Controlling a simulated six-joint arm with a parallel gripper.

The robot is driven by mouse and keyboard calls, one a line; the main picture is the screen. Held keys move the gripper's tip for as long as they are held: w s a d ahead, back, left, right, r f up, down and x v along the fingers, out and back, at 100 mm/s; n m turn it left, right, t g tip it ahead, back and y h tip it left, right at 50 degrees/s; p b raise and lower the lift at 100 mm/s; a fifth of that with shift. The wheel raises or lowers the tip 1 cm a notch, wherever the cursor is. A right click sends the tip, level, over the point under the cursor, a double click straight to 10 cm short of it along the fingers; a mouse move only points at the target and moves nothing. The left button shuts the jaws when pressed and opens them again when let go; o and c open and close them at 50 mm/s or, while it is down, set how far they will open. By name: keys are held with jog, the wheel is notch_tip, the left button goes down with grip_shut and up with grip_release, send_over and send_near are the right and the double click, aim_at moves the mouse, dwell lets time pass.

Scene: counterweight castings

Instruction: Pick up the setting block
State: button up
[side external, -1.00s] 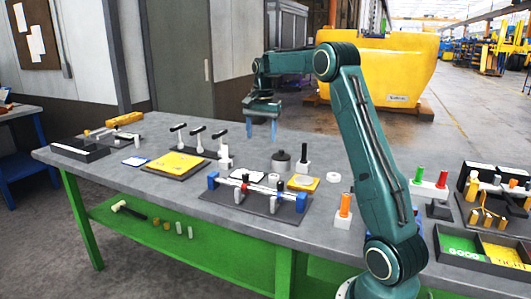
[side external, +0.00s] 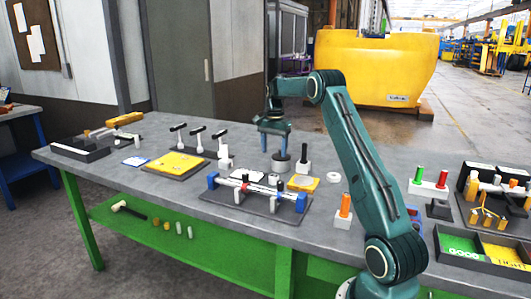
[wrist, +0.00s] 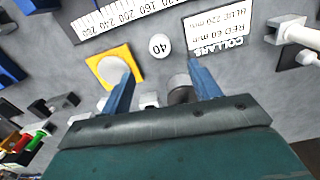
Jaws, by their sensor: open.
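No part is clearly labelled as the setting block. The likeliest piece is a short white round block (side external: 274,179), which appears to be the one marked 40 (wrist: 160,45) in the wrist view. It lies flat on the bench, apart from my gripper. My gripper (side external: 273,152) is open and empty, pointing down above the bench behind it. In the wrist view my gripper (wrist: 160,75) has its fingers spread, with the white block just beyond the tips. A dark grey cylinder (side external: 281,164) stands under the right finger and is partly hidden between the fingers in the wrist view.
A dark fixture (side external: 257,200) with a scale and blue ends lies in front. A yellow plate (side external: 303,183) with a grey disc and a black-topped white post (side external: 303,160) stand close right. A COLLARS card (wrist: 217,32) lies beside the block. Bare bench shows behind.

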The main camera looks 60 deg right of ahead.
send_over(274, 176)
jog(key=shift+w+d+f, duration=0.1)
jog(key=shift+w+f, duration=0.05)
jog(key=shift+f, duration=2.95)
jog(key=shift+f, duration=2.6)
jog(key=shift+r, duration=0.1)
jog(key=c, duration=1)
